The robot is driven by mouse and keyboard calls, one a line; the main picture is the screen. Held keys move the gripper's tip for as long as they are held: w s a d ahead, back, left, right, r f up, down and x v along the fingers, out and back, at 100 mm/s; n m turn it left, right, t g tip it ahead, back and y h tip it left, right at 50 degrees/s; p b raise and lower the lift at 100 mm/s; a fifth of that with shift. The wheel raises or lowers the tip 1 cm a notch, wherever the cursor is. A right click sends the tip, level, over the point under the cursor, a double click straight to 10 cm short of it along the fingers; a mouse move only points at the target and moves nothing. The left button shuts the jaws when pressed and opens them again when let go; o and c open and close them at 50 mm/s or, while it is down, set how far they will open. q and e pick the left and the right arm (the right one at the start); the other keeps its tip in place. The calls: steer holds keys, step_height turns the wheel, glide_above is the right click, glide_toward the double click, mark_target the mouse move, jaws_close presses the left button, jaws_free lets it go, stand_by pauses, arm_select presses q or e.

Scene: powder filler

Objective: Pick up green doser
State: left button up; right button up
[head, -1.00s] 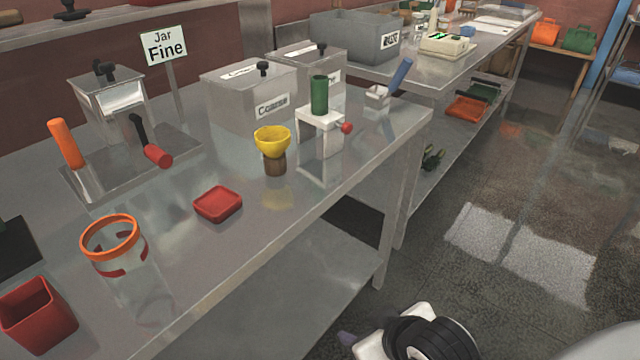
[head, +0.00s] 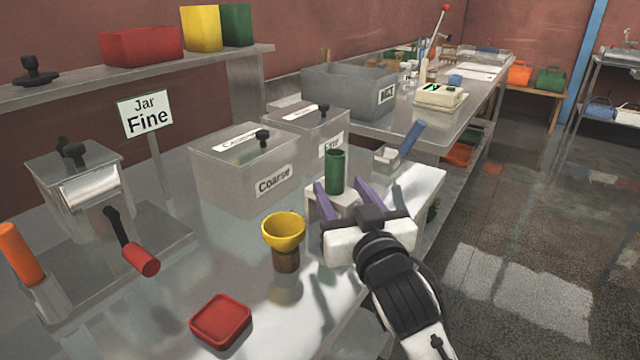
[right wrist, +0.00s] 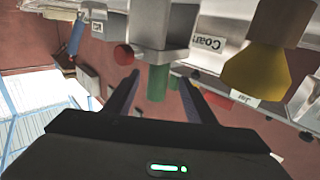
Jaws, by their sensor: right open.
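The green doser (head: 335,171) is a dark green upright cylinder on top of a small pale metal stand (head: 326,206). My right gripper (head: 342,188) is open, in front of the stand, with its two purple fingers pointing toward the doser. In the right wrist view, which is upside down, the green doser (right wrist: 157,84) shows between the two spread fingers (right wrist: 158,77), and no contact is visible. The gripper hides part of the stand in the head view. My left gripper is not in view.
A yellow funnel cup (head: 284,232) on a brown base stands left of the gripper. The metal Coarse box (head: 240,180) is behind. A blue-handled scoop (head: 410,142) lies to the right. A red dish (head: 221,318) sits at the front on clear table.

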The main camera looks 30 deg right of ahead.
mark_target(338, 181)
steer(key=x, duration=0.3)
steer(key=shift+w+d+r, duration=0.1)
steer(key=shift+w+d, duration=0.15)
steer(key=shift+w, duration=0.1)
steer(key=p+x, duration=0.1)
steer(key=x, duration=0.3)
steer(key=shift+w+r, duration=0.15)
steer(key=shift+r, duration=0.05)
steer(key=shift+w+d, duration=0.15)
steer(key=shift+w, duration=0.3)
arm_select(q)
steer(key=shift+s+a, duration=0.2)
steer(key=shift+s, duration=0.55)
